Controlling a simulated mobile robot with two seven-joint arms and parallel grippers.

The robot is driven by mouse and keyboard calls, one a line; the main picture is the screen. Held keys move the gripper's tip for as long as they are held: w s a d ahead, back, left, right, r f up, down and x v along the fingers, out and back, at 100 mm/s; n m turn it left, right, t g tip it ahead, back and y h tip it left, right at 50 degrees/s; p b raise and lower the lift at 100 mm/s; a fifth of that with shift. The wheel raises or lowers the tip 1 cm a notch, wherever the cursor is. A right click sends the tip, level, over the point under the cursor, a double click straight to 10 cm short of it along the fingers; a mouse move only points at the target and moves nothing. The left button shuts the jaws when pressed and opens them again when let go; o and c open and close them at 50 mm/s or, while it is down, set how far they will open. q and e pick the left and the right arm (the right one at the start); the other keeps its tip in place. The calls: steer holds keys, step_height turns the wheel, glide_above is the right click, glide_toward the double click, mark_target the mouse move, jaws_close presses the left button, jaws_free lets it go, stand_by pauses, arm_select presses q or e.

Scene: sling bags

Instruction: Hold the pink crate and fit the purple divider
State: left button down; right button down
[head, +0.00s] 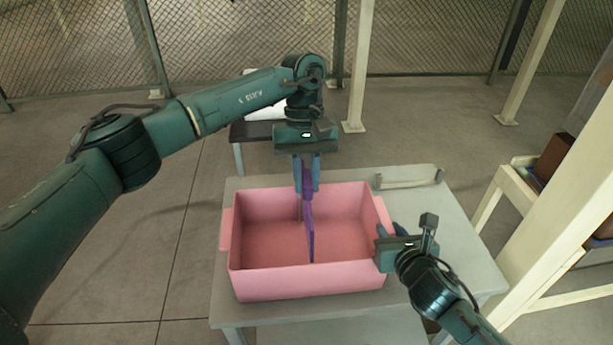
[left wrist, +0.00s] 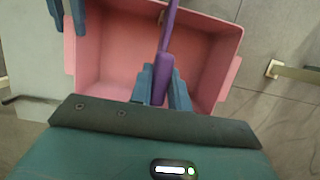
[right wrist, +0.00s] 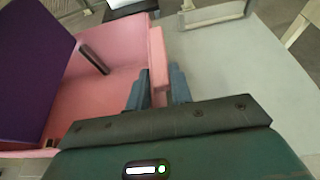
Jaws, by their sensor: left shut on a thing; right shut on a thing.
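The pink crate (head: 310,284) stands on the grey table, open side up. My left gripper (head: 307,182) is above the crate's far side, shut on the top of the purple divider (head: 309,225). The divider hangs upright, nearly edge-on in the head view, across the middle of the crate. It also shows between the fingers in the left wrist view (left wrist: 163,78) and as a broad panel in the right wrist view (right wrist: 50,70). I cannot tell whether its lower edge touches the floor. My right gripper (right wrist: 160,88) is shut on the crate's pink side handle (right wrist: 158,62).
A dark upright strip (right wrist: 95,59) shows on the crate's inner wall. A pale bracket-like piece (head: 408,178) lies at the table's back right. The grey table (head: 455,240) is clear to the right. A cream shelf frame (head: 560,195) stands further right.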

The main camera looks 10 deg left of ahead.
mark_target(307, 217)
arm_select(q)
steer(key=shift+f, duration=5.5)
steer(key=c, duration=1.3)
jaws_free()
steer(key=shift+o, duration=0.2)
steer(key=v, duration=1.2)
arm_select(e)
steer(key=c, duration=1.2)
jaws_free()
steer(key=shift+o, duration=0.2)
arm_select(q)
steer(key=shift+f, duration=0.1)
arm_select(e)
steer(key=v, duration=1.2)
